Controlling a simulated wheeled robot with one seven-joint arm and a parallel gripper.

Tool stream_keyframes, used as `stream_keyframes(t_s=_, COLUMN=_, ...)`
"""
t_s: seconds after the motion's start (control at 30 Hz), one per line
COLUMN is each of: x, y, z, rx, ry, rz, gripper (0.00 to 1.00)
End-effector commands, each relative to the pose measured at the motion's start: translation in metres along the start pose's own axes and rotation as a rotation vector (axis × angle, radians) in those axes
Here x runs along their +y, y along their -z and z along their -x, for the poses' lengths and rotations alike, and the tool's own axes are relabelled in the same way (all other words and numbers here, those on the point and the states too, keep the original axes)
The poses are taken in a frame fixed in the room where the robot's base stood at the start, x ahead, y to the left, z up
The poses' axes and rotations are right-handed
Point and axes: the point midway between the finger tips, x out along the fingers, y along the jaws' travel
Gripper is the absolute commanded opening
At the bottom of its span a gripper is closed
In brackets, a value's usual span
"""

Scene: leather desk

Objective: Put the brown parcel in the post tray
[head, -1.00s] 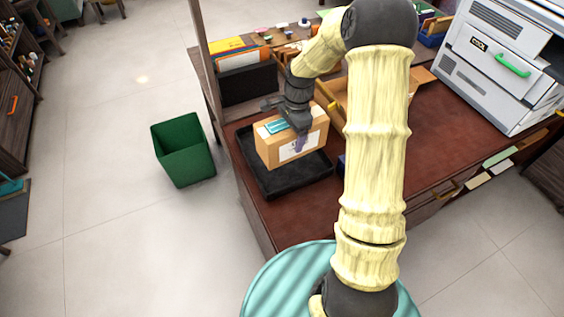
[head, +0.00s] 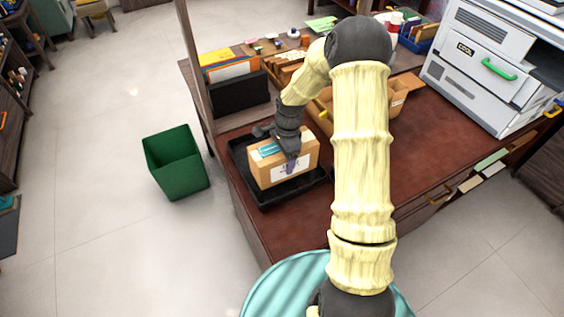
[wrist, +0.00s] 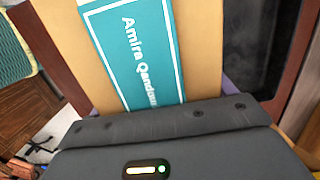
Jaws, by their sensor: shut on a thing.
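The brown parcel (head: 296,160) is a cardboard box with a white label on its front and a teal strip on top. It is in or just over the black post tray (head: 300,194); I cannot tell whether its underside touches the tray floor. My gripper (head: 287,153) is shut on the parcel from above. In the wrist view the parcel (wrist: 200,40) fills the middle, with a name printed on its teal label. The gripper body (wrist: 170,145) covers the bottom of that view and hides the fingertips.
A green bin (head: 176,163) stands on the floor left of the desk. A black file holder (head: 240,92) with folders stands behind the tray. An open cardboard box (head: 398,98) is behind my arm, and a grey printer (head: 484,62) is at the right. The desk's right part (head: 430,140) is clear.

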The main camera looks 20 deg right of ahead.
Motion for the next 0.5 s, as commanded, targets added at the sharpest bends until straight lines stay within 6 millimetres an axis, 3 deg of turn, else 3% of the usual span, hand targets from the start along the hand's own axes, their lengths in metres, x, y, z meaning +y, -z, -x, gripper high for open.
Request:
stream_keyframes(t_s=0.27, x=0.0, y=0.0, z=-0.001, rx=0.0, ry=0.001, rz=0.001, gripper=0.46)
stream_keyframes(t_s=0.5, x=0.0, y=0.003, z=-0.029, rx=-0.002, ry=-0.001, rz=0.0, gripper=0.46)
